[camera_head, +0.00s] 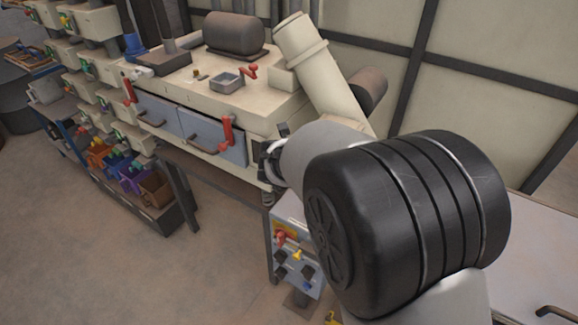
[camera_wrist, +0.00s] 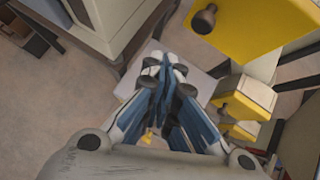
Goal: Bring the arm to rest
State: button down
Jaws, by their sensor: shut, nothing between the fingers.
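My gripper (camera_wrist: 165,68) shows in the wrist view with its blue and white fingers together. They are shut with nothing between them. The fingers point down past a pale grey surface toward the floor and touch nothing that I can make out. In the head view my arm fills the right middle, with a large black joint in front. The gripper itself is mostly hidden there behind my arm, close to the front right corner of the cream machine (camera_head: 285,105).
The machine has grey drawers (camera_head: 212,135) and red levers (camera_head: 227,132). A control box (camera_head: 290,235) with coloured knobs stands below my arm. A yellow panel (camera_wrist: 245,30) is near the gripper. Open floor (camera_head: 130,255) lies front left.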

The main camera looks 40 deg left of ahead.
jog(key=s+r+p, duration=0.2)
jog(key=s+r, duration=0.3)
jog(key=r, duration=0.1)
jog(key=shift+d+r, duration=0.25)
